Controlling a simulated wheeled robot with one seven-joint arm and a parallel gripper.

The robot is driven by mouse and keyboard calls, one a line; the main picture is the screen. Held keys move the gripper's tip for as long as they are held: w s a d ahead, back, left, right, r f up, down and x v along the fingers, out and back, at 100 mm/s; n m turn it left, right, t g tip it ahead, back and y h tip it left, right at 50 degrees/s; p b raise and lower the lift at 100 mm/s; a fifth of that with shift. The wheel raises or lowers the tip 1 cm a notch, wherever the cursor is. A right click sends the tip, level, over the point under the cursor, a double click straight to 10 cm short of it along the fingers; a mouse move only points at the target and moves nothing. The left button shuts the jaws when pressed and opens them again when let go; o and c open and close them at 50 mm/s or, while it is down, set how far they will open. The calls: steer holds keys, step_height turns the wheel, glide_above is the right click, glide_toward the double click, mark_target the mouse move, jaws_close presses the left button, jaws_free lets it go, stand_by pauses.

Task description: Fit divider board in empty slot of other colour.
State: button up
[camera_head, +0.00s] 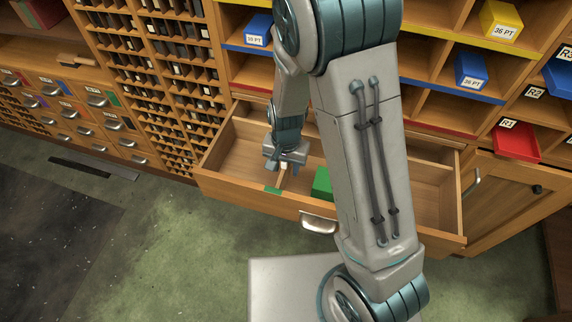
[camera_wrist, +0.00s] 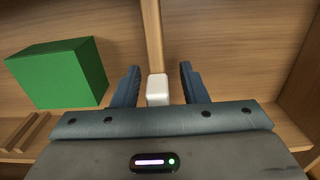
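An open wooden drawer (camera_head: 225,185) holds a thin upright divider board, which shows as a narrow wooden edge in the wrist view (camera_wrist: 152,35). A small white block (camera_wrist: 157,88) sits at the near end of that edge. My gripper (camera_wrist: 160,82) is open, with one finger on each side of the white block and a gap visible on both sides. In the head view my gripper (camera_head: 285,163) is inside the left part of the drawer. A small green patch (camera_head: 273,190) is at the drawer's front edge below it. Paired wooden ridges (camera_wrist: 22,130) show at left in the wrist view; they look like a slot.
A green block (camera_wrist: 60,72) lies in the drawer left of the divider in the wrist view; it also shows in the head view (camera_head: 322,184). My arm hides the drawer's middle. Shelves with a blue box (camera_head: 470,70) and a red bin (camera_head: 516,142) stand behind.

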step_height(320, 180, up, 14)
steer(key=p, duration=0.2)
steer(key=shift+f+p, duration=0.1)
steer(key=shift+p, duration=0.25)
stand_by(0.5)
steer(key=s+d+r+n+t+p, duration=0.1)
steer(key=s+d+r+p, duration=0.3)
steer(key=r, duration=0.6)
steer(key=s+d+r+n+t+p, duration=0.1)
steer(key=s+d+r+n+p, duration=0.1)
steer(key=s+d+r+p, duration=0.3)
steer(key=s+d+r, duration=0.3)
steer(key=r, duration=0.3)
steer(key=shift+n+t, duration=0.4)
